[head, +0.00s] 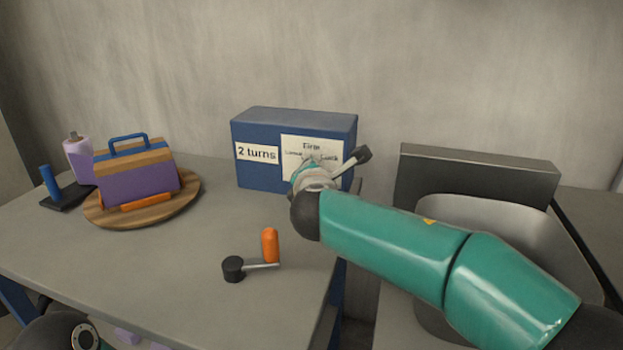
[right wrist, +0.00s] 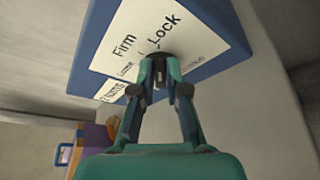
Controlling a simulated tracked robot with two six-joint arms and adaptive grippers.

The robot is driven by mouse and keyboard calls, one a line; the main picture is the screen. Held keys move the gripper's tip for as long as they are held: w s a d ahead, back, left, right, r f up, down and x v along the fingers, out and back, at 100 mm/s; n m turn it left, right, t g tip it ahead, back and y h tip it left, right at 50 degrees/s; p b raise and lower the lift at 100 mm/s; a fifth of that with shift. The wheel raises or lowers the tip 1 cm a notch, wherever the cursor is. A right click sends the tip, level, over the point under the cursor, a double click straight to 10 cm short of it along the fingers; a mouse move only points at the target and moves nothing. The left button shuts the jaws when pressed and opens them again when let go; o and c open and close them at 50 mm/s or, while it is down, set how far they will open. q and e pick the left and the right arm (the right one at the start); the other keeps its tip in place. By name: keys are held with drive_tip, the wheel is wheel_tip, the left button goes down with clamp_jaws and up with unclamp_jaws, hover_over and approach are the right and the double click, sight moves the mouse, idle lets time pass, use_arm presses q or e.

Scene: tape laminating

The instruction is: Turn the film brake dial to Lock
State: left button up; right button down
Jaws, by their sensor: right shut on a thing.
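The film brake dial (right wrist: 157,57) is a small dark knob on a white label (right wrist: 130,38) reading "Firm" and "Lock", with smaller words too blurred to read. The label (head: 305,148) is on the front of a blue box (head: 258,177) at the back of the table. My right gripper (right wrist: 160,80) is shut on the dial, its fingertips at the label's face. In the head view my right wrist covers the dial and the label's lower part. Which word the dial points to cannot be told. My left gripper is not in view.
A crank with an orange handle (head: 270,245) lies on the table (head: 180,260) in front of the box. A purple block with a blue handle (head: 137,185) stands on a round wooden board (head: 190,200) at left. A grey bin (head: 480,215) is behind my right arm.

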drive_tip(key=shift+f, duration=0.25)
drive_tip(key=c, duration=1.2)
unclamp_jaws()
drive_tip(key=shift+r, duration=0.1)
drive_tip(key=v, duration=1.2)
